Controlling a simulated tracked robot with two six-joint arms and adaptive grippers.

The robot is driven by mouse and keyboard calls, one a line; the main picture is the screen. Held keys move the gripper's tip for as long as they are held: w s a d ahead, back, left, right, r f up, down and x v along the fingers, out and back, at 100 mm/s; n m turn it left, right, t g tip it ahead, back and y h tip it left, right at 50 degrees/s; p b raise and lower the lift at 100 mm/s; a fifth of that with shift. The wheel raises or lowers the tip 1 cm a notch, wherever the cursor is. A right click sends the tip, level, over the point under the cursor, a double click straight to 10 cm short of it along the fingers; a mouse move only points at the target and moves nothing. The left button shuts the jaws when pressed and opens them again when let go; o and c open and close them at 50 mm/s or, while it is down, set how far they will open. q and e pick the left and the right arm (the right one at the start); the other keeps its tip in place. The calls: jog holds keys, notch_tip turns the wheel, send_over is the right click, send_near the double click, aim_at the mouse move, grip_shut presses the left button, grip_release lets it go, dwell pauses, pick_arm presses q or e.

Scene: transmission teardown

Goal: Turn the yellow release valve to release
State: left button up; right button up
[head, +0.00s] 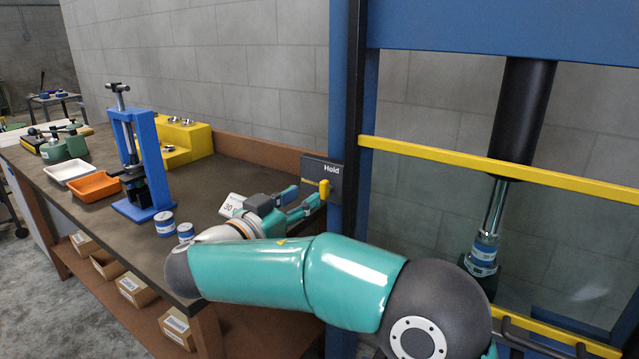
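The yellow release valve (324,188) is a small lever on a dark plate (310,170) marked "Hold", fixed to the blue press frame's left post (345,100). My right gripper (306,195) is just left of the valve, its blue-tipped fingers apart and pointing at it. One fingertip looks very close to the valve; I cannot tell whether they touch. Nothing shows between the fingers. My own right arm covers part of the gripper's base. My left gripper is out of view.
A white card reading "30" (232,205) is behind my wrist. Blue-labelled cans (164,223) and a small blue press (150,160) stand on the bench. An orange tray (95,186) lies further left. A yellow bar (440,160) crosses the large press.

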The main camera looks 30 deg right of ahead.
aim_at(321, 186)
jog(key=p+x, duration=0.1)
jog(key=x, duration=0.6)
grip_shut()
